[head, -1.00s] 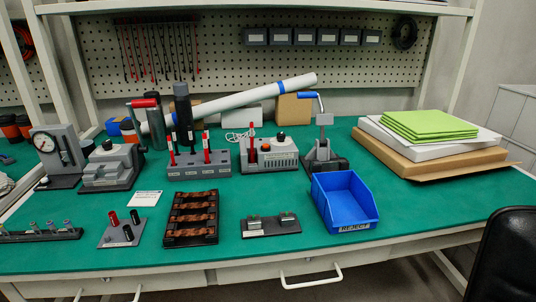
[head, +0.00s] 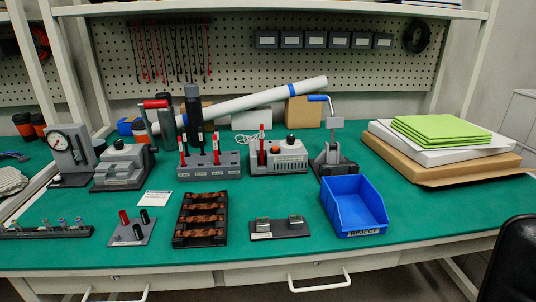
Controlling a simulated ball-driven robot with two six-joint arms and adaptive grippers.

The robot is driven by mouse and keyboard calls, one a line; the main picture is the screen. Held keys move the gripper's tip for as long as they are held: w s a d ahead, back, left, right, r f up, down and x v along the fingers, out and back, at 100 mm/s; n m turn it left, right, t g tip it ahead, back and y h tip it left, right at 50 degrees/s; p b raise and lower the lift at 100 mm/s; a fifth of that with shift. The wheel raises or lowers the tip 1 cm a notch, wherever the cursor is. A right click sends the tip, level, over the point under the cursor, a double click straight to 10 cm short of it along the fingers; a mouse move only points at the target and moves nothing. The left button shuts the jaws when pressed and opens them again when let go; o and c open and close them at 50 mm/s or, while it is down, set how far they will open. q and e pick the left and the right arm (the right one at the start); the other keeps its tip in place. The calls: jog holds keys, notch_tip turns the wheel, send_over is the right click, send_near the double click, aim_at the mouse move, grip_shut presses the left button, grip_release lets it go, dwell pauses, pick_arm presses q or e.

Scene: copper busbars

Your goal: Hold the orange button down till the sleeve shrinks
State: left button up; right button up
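A grey box (head: 279,160) stands at the middle back of the green table, with a black knob on top. A small orange button (head: 275,149) shows on its top, left of the knob. A red-topped piece (head: 262,146) stands upright at the box's left end. I cannot tell whether it carries the sleeve. More red-topped pieces (head: 215,149) stand in a grey block (head: 210,167) just left of the box. Neither of my grippers is in view, and nothing touches the button.
A copper busbar rack (head: 201,219), a plate with two small blocks (head: 279,229) and a blue bin (head: 355,207) stand in front. A lever clamp (head: 333,153) is right of the box. A press (head: 124,166) and a dial gauge (head: 70,153) stand left.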

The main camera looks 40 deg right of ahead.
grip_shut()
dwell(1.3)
